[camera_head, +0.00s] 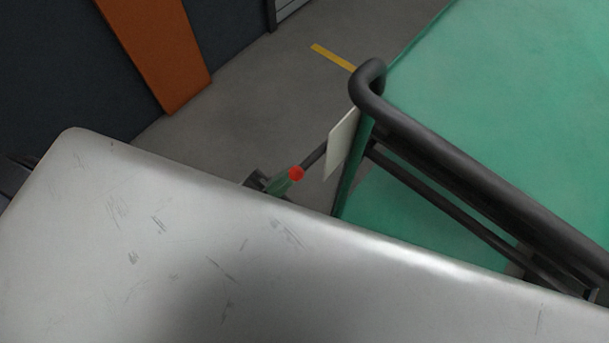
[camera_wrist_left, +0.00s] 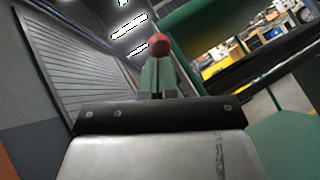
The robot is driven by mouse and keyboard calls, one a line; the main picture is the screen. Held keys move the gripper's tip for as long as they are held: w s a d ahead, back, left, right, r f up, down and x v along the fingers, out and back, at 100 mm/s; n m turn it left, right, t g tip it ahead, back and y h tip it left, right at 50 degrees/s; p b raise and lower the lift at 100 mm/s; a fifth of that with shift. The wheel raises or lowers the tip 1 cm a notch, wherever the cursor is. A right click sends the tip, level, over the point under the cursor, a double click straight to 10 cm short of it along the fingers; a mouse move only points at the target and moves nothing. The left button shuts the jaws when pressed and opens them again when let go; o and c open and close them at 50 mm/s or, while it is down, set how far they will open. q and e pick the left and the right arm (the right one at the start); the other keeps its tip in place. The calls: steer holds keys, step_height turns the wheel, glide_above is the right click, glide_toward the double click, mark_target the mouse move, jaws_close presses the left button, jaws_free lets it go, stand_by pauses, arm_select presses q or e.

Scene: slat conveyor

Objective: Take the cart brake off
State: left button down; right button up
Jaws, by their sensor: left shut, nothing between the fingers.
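The green cart (camera_head: 520,90) stands at the right in the head view, with a dark tubular handle (camera_head: 450,160) along its near edge. A red ball knob (camera_head: 296,173) shows left of the cart's corner post, by a dark bar; it also shows in the left wrist view (camera_wrist_left: 160,45). My left gripper (camera_head: 286,183) is shut and empty, its fingertips right at the knob. The wrist view shows the shut fingers (camera_wrist_left: 158,78) pointing at the knob, which overlaps their tips. I cannot tell whether they touch it. My right gripper is not in view.
Pale scratched metal in the foreground hides the lower part of the head view. A white card (camera_head: 341,143) hangs at the cart's corner. Grey floor (camera_head: 250,105) with a yellow stripe (camera_head: 332,57) is clear beyond. An orange panel (camera_head: 160,50) stands against the dark wall.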

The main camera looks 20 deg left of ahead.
arm_select(q)
step_height(320, 180, up, 7)
steer(key=w+n+y+p, duration=0.1)
steer(key=n+y+p, duration=0.2)
steer(key=p, duration=0.6)
steer(key=shift+w+d+g+y, duration=0.2)
steer(key=shift+g+y, duration=0.1)
steer(key=shift+y, duration=0.3)
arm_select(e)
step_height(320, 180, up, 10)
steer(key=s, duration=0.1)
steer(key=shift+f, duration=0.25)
arm_select(q)
steer(key=shift+r, duration=0.1)
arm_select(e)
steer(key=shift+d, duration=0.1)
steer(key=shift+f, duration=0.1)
